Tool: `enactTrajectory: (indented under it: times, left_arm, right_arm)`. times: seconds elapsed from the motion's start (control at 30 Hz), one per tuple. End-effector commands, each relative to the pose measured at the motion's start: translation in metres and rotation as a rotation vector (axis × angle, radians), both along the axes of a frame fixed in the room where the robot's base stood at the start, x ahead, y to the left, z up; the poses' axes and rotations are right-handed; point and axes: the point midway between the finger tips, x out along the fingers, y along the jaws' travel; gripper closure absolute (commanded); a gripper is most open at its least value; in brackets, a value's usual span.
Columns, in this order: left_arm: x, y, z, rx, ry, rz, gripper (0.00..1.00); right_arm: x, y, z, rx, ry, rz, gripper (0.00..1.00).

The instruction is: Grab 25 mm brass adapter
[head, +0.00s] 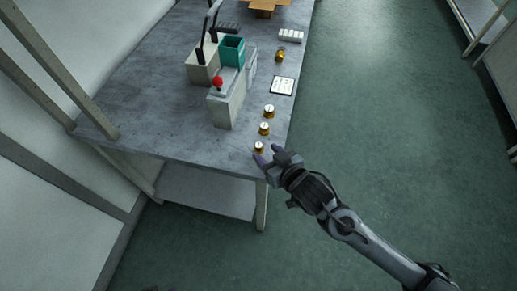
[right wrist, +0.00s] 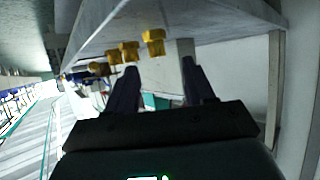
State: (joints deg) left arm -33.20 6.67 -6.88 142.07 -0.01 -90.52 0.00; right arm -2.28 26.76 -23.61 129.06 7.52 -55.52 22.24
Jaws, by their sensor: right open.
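Three brass adapters stand in a row along the table's right edge in the head view: the near one (head: 258,147), the middle one (head: 264,128) and the far one (head: 269,110). The near one looks smallest; I cannot read which is 25 mm. My right gripper (head: 268,154) is open at the table's near right corner, close to the near adapter. In the right wrist view, brass pieces, the closest being a brass adapter (right wrist: 153,42), show beyond the open, empty fingers (right wrist: 158,82). I cannot tell whether anything touches. My left gripper is not in view.
On the table (head: 165,130) stand a grey press-like unit with a red knob (head: 217,82), a teal bin (head: 232,50), a white sheet (head: 282,86) and another brass piece (head: 280,55). A cardboard box (head: 265,8) is at the back. Floor to the right is clear.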

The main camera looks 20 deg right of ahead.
Motion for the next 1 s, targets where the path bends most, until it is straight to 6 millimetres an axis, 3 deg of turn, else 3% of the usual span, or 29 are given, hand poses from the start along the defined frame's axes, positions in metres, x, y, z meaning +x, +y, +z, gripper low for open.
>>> enactTrajectory:
  times: [0.33,0.63,1.0]
  left_arm:
    - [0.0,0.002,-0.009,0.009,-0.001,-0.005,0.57]
    - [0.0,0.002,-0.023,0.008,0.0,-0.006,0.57]
    - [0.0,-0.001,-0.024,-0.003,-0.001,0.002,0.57]
  right_arm:
    - [0.021,0.003,-0.012,0.0,0.0,0.0,0.47]
    - [0.053,0.005,-0.028,0.0,0.001,0.0,0.47]
    - [0.059,0.006,-0.03,0.0,0.002,0.001,0.48]
